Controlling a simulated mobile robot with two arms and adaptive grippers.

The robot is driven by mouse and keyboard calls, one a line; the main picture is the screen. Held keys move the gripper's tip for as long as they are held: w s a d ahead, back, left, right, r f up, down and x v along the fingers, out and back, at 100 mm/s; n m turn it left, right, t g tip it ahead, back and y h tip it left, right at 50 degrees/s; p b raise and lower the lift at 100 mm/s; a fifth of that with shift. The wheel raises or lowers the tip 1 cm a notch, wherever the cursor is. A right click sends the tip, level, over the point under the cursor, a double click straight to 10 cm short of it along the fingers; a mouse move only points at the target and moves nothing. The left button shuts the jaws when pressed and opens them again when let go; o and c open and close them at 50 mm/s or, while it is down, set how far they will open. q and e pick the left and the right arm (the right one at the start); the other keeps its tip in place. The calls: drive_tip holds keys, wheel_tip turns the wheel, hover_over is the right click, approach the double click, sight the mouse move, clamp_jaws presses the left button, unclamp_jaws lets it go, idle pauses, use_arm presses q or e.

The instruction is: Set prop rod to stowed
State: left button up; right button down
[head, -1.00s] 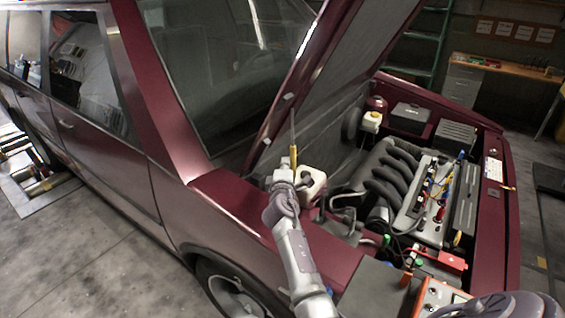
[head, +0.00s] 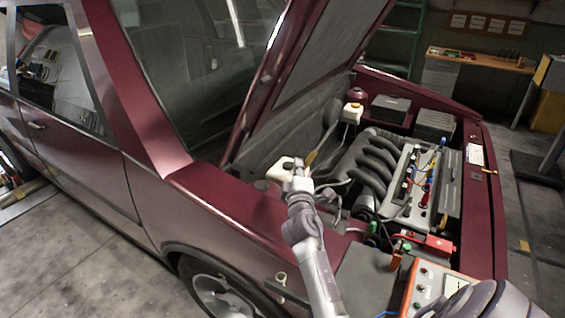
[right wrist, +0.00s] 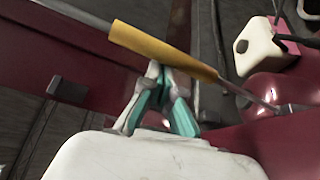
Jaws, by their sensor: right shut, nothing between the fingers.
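The prop rod shows its yellow sleeve (head: 311,158) in the head view, low in the engine bay, with the rod leaning to the right. The raised hood (head: 310,65) is above it. My right gripper (head: 298,180) is just below and left of the sleeve, near the white reservoir (head: 280,170). In the right wrist view the yellow sleeve (right wrist: 165,50) slants across just beyond the closed fingertips (right wrist: 154,75), not between them. Whether the tips touch it I cannot tell. The thin rod continues down to the right. The rod's ends are unclear in the head view. My left gripper is not in view.
The maroon fender (head: 240,205) edges the bay on the left. A control box (head: 435,287) stands at the front. A workbench (head: 480,58) is behind.

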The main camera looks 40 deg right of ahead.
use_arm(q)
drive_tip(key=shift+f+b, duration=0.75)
use_arm(e)
drive_tip(key=s+d+f, duration=0.2)
drive_tip(key=s+f, duration=0.1)
drive_tip(key=s, duration=0.2)
drive_tip(key=shift+s+f, duration=0.2)
drive_tip(key=shift+f, duration=0.1)
drive_tip(key=shift+d, duration=0.15)
